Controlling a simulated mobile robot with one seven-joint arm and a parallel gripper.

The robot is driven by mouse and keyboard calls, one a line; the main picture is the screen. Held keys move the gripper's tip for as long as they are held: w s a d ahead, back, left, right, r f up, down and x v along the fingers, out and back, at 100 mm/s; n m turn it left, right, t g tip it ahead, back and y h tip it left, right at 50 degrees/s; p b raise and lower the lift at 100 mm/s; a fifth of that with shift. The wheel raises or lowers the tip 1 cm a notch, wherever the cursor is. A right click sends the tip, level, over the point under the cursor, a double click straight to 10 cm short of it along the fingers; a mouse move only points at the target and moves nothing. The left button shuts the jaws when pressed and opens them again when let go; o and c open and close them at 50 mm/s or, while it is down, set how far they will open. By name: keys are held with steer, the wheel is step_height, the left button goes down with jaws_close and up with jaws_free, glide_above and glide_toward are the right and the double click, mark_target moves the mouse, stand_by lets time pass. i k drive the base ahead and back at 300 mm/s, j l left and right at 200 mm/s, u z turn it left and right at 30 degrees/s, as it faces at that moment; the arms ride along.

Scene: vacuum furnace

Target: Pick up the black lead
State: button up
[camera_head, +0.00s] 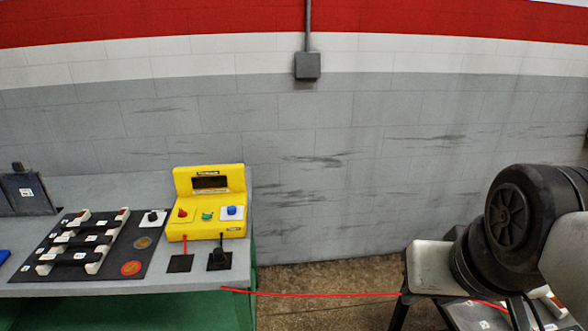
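A black lead end (220,248) stands upright on a black square pad (218,266) at the front right of the grey table, just in front of the yellow meter box (208,212). Its lower part is dark against the pad, so I cannot tell how it is seated. A thin red lead end (184,244) stands on a similar pad to its left. My arm shows at the right edge, far to the right of the black lead. My gripper is not in view.
A black board (75,270) with white blocks and black bars lies left of the meter. A thin red line (310,294) spans the gap from the table to a second stand (432,262) at right. Bare floor lies between them.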

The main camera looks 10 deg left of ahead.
mark_target(219, 258)
steer(key=i+j, duration=0.2)
steer(key=j, duration=0.2)
steer(key=i+j, duration=0.15)
steer(key=j, duration=0.25)
steer(key=i+j, duration=0.2)
steer(key=j, duration=0.2)
steer(key=i+j, duration=0.15)
steer(key=j, duration=0.2)
steer(key=i+j, duration=0.2)
steer(key=j, duration=0.2)
steer(key=z, duration=0.05)
